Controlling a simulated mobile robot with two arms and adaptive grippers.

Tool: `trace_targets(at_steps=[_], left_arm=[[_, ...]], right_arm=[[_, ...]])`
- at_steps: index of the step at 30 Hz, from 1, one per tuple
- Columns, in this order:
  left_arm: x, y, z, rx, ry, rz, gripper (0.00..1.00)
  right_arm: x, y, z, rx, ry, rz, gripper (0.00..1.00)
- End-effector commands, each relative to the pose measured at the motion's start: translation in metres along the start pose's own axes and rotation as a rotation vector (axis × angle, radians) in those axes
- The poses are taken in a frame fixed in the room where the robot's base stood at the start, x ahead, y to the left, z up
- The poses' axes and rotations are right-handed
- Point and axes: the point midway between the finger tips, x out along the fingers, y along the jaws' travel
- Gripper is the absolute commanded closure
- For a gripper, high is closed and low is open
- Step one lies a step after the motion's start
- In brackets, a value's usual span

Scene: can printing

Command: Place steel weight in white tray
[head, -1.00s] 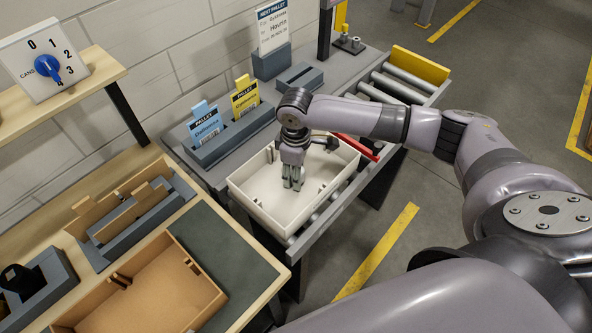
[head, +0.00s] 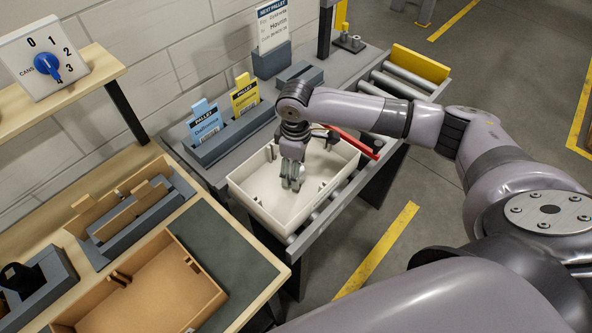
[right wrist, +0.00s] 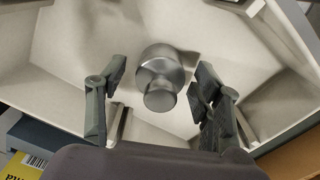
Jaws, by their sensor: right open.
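The white tray (head: 262,206) sits on the roller conveyor, and my right gripper (head: 291,182) is over its inside. In the right wrist view the steel weight (right wrist: 160,78) is a grey metal cylinder with a narrower knob, inside the tray. My right gripper (right wrist: 155,108) is open, with one finger on each side of the weight and a gap visible on both sides. In the head view the weight is hidden or cannot be told from the gripper. My left gripper is not in view.
Card holders with a blue card (head: 206,122) and a yellow card (head: 244,94) stand behind the tray. A red bar (head: 354,143) lies at the tray's right. A brown tray (head: 160,290) is on the wooden bench at lower left. The floor at right is open.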

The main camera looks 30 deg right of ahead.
Motion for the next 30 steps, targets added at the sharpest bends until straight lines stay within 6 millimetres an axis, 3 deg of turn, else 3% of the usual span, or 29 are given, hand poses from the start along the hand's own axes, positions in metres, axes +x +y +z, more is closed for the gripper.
trace_targets(at_steps=[9, 15, 21, 30], left_arm=[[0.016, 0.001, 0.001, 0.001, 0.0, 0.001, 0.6], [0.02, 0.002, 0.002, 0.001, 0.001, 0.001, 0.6], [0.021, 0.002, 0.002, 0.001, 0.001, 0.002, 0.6], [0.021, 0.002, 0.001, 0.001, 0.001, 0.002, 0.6]], right_arm=[[-0.066, 0.001, -0.001, -0.001, 0.004, 0.003, 0.4], [-0.097, 0.0, -0.001, 0.001, 0.003, 0.001, 0.4], [-0.107, 0.0, 0.0, 0.0, 0.001, 0.0, 0.4], [-0.107, 0.0, 0.0, 0.0, 0.0, -0.001, 0.4]])
